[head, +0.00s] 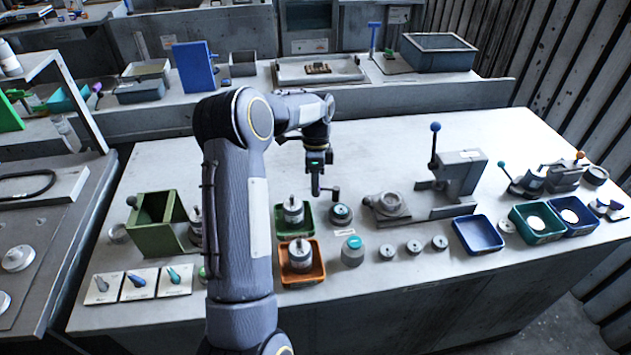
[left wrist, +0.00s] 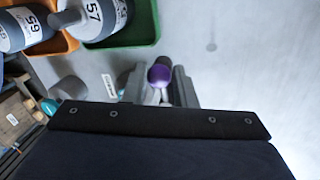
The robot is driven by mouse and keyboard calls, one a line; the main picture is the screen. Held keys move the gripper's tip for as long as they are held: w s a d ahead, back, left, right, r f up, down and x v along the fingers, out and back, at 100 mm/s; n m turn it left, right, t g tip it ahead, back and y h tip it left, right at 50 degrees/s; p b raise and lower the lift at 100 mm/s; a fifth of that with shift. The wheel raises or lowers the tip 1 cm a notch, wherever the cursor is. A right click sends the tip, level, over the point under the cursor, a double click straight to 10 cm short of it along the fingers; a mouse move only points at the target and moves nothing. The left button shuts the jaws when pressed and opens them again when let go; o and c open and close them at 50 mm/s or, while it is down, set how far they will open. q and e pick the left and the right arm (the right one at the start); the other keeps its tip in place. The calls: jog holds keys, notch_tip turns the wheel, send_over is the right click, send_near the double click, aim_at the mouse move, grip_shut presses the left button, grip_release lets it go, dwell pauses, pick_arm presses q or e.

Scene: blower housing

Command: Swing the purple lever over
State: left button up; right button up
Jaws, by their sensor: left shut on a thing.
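The purple lever (left wrist: 160,74) shows in the left wrist view as a rounded purple knob with a pale metal stem below it. My left gripper (left wrist: 160,88) has one finger on each side of it and is shut on the lever. In the head view my left gripper (head: 316,190) is low over the bench, just right of the green tray, near a teal-topped round fitting (head: 341,213). The purple knob cannot be made out there. My right gripper is not in view.
A green tray (head: 281,235) and an orange tray (head: 318,279) hold grey canisters close by; the green one (left wrist: 140,33) also shows in the left wrist view. A vise-like grey fixture (head: 388,206) stands to the right. Clear bench lies behind the gripper.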

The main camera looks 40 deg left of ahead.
pick_arm(q)
jog(key=o, duration=1)
jog(key=shift+c, duration=0.2)
notch_tip(320, 180, up, 8)
jog(key=w, duration=0.1)
jog(key=shift+a+b, duration=0.35)
jog(key=shift+a, duration=0.1)
jog(key=shift+w+f, duration=0.1)
jog(key=shift+f, duration=0.05)
